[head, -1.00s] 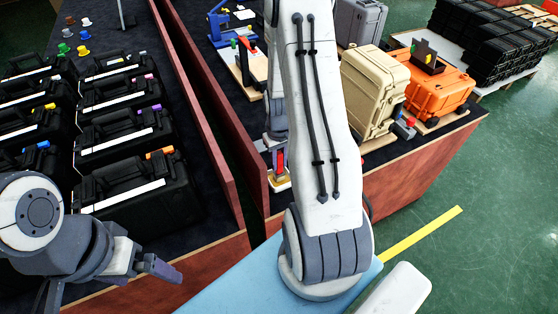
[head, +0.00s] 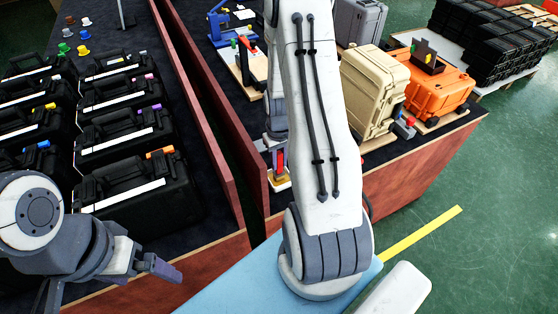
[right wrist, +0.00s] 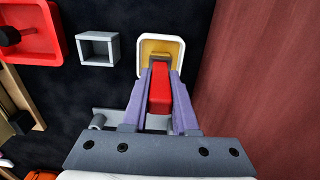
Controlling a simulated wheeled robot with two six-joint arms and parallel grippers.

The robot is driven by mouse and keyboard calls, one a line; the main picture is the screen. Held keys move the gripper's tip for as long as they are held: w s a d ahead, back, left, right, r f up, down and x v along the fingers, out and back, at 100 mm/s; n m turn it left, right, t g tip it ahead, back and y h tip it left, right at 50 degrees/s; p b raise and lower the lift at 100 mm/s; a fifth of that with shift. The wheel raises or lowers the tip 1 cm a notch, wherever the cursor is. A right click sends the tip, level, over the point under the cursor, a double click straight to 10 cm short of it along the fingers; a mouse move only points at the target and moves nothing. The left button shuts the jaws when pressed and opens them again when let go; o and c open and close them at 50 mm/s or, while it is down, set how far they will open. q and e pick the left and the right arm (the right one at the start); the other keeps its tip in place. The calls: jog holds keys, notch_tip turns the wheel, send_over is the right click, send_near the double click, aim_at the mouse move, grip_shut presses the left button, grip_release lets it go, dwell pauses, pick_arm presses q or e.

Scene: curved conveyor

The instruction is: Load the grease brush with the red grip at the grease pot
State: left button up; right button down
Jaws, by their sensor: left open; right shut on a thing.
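The grease brush with the red grip (right wrist: 159,98) is held between the purple fingers of my right gripper (right wrist: 162,80). The red grip (head: 281,161) also shows in the head view, beside my right arm. The grease pot (right wrist: 174,46) is a square, white-rimmed dish with yellow grease, straight beyond the fingertips. The pot (head: 279,184) sits at the table's near left corner in the head view. The brush's dark end overlaps the yellow; I cannot tell how deep it is. My left gripper (head: 166,270) is open and empty at lower left, away from the brush.
A red wooden wall (right wrist: 250,60) runs close on the right in the wrist view. A small grey square holder (right wrist: 98,33) and a red tray (right wrist: 52,40) lie left of the pot. Tan (head: 373,88) and orange (head: 440,90) cases stand on the table. Black cases (head: 135,187) fill the left side.

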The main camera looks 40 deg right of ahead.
aim_at(279, 153)
notch_tip(279, 153, up, 7)
jog(key=p, duration=0.6)
dwell(0.4)
dwell(0.5)
